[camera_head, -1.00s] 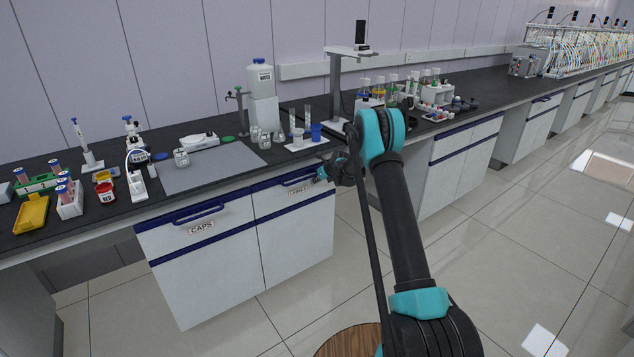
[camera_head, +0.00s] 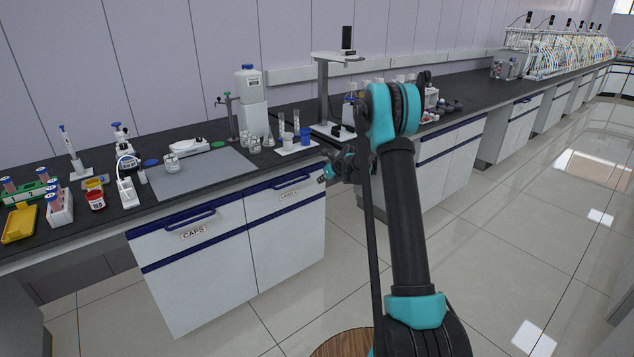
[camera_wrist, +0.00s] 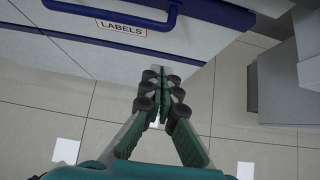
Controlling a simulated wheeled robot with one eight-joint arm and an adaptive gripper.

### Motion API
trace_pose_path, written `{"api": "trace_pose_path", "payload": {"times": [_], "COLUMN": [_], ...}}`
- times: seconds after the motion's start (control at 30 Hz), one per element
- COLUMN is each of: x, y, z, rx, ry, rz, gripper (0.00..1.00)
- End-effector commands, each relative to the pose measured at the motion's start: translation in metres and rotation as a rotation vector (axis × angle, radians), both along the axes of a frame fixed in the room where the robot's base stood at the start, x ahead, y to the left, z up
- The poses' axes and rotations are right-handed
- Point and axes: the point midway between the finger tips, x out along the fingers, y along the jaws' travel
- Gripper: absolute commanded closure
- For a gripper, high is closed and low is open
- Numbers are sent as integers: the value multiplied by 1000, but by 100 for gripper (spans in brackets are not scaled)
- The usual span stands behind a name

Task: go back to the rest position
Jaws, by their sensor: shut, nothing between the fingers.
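My gripper (camera_head: 326,174) is in front of the bench, close to the right end of the labels drawer (camera_head: 289,193). In the wrist view my gripper (camera_wrist: 163,70) is shut and empty, its fingertips together below the labels drawer's blue handle (camera_wrist: 115,14). The fingers are apart from the handle, over the cabinet edge and floor. My arm rises from the lower right and bends at a teal joint, which hides part of the bench behind it.
The caps drawer (camera_head: 193,232) is shut, left of the labels drawer. The black bench top (camera_head: 225,140) holds a grey mat (camera_head: 200,172), bottles, beakers, pipettes and tube racks. A grey stand (camera_head: 325,90) rises behind my gripper. The tiled floor (camera_head: 520,220) on the right is clear.

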Motion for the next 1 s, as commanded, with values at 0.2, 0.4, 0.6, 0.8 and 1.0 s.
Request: {"api": "trace_pose_path", "payload": {"times": [0.2,0.4,0.6,0.8,1.0], "x": [-29,-99,-180,-267,-356], "y": [-6,-17,-30,-44,-59], "z": [22,57,83,96,96], "rx": [-103,-358,-614,-847,-1057], "ry": [-39,-127,-207,-274,-329], "rz": [100,367,663,977,1307], "gripper": [100,100,100,100,100]}}
